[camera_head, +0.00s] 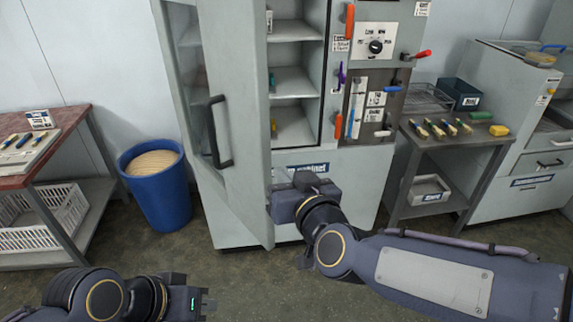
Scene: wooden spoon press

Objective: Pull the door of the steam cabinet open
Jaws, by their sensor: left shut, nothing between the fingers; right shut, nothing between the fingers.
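The steam cabinet (355,168) stands at the back centre, pale grey, with its shelves showing. Its door (240,120) stands ajar, swung out toward me and to the left, with a glass pane and a black bar handle (217,132) on its outer face. My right gripper (277,200) is shut and empty, low in front of the cabinet at the door's free edge; I cannot tell whether it touches the door. My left gripper (207,303) is shut and empty at the bottom of the view, well below the handle and apart from the door.
A blue bin (157,190) stands left of the door. A red-topped table (60,150) with a white basket (40,220) is at the far left. A metal side table (455,142) with brushes stands right of the cabinet. Floor before the bin is clear.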

